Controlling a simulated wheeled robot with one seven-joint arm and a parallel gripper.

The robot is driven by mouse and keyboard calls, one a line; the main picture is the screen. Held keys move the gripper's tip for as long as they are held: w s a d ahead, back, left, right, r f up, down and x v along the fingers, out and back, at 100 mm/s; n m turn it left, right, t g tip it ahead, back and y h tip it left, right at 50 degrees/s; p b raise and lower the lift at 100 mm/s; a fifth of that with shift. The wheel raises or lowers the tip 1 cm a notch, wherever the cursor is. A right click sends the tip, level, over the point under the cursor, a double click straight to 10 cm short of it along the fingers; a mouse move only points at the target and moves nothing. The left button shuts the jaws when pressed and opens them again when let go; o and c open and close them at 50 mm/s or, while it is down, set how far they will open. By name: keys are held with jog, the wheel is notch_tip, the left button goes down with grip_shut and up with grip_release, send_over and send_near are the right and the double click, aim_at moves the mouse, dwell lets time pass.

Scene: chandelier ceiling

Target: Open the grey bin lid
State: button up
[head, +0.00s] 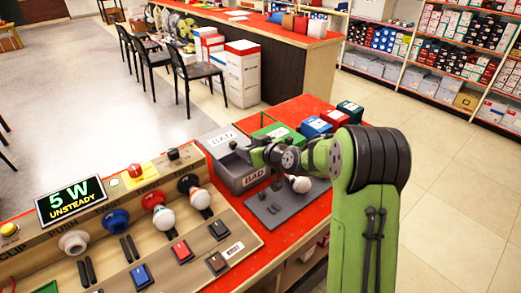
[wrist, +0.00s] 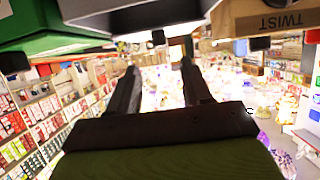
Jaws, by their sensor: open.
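The grey bin (head: 248,178), labelled BAD, stands on the red-topped bench just right of the test panel. A grey bin edge (wrist: 140,18) shows above the fingertips there.
A green bin (head: 272,132) stands right behind the grey one, with blue, red and dark green boxes farther right. A white bulb (head: 300,184) is on a dark plate in front of my arm. The panel (head: 150,220) with bulbs and switches is at left.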

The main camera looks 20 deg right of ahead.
jog(key=v, duration=0.7)
